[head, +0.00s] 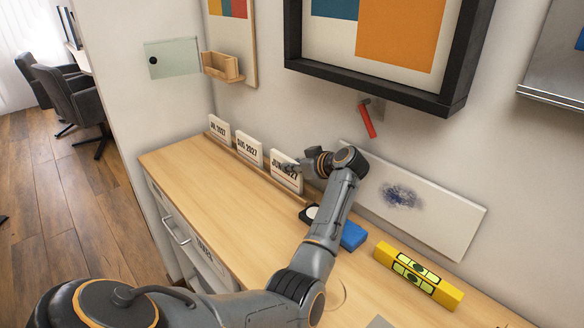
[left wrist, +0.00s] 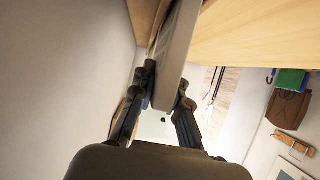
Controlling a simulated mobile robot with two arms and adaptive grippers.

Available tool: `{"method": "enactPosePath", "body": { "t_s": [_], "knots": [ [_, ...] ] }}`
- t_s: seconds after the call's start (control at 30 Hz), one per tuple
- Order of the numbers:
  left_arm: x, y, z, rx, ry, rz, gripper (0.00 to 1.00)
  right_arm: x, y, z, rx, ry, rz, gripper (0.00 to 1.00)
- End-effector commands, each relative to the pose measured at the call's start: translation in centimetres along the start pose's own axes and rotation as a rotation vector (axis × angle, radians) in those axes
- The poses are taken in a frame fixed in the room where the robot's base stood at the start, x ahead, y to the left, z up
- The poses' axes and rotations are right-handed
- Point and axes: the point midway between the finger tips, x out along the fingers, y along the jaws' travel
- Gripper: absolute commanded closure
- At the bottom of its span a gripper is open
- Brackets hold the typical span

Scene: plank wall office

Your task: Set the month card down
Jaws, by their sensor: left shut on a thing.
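A white month card reading JUN 2027 (head: 284,176) stands upright at the right end of a row of cards along the back of the wooden desk (head: 200,185). My left gripper (head: 293,169) is shut on its right side and hides part of it. In the left wrist view the card (left wrist: 177,50) shows edge-on between the two fingers (left wrist: 165,98). I cannot tell whether its lower edge touches the wooden rail (head: 262,174). A card that seems to read AUG 2027 (head: 249,151) and one reading JUL 2027 (head: 219,130) stand to its left.
A smudged white board (head: 440,217) leans on the wall. A red-handled hammer (head: 366,120) hangs above. The desk's front left is clear.

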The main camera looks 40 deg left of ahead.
Motion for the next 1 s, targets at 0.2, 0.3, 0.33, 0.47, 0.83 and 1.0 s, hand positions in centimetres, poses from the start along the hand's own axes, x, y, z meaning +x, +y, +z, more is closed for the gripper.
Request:
{"method": "enactPosePath", "body": {
  "t_s": [0.2, 0.3, 0.33, 0.47, 0.83, 1.0],
  "knots": [
    [0.2, 0.1, 0.4, -0.003, 0.002, 0.002, 1.00, -0.1, 0.0, 0.2, 0.000, -0.004, 0.000, 1.00],
    [0.2, 0.0, 0.4, -0.003, 0.002, 0.002, 1.00, -0.1, 0.0, 0.3, 0.000, -0.006, 0.000, 1.00],
    [0.2, 0.0, 0.4, -0.003, 0.002, 0.002, 1.00, -0.1, 0.0, 0.4, 0.000, -0.006, 0.000, 1.00],
    [0.4, 0.0, 0.7, -0.001, 0.001, 0.001, 0.82, -0.2, 0.1, 0.5, -0.001, -0.008, 0.002, 1.00],
    [0.4, 0.0, 0.7, -0.002, 0.001, 0.001, 0.63, -0.2, 0.5, 0.6, -0.001, -0.009, 0.005, 1.00],
    [-0.7, 0.1, 0.5, -0.004, 0.000, 0.003, 0.63, 0.0, 0.5, 0.6, -0.001, -0.009, 0.006, 1.00]
  ]
}}
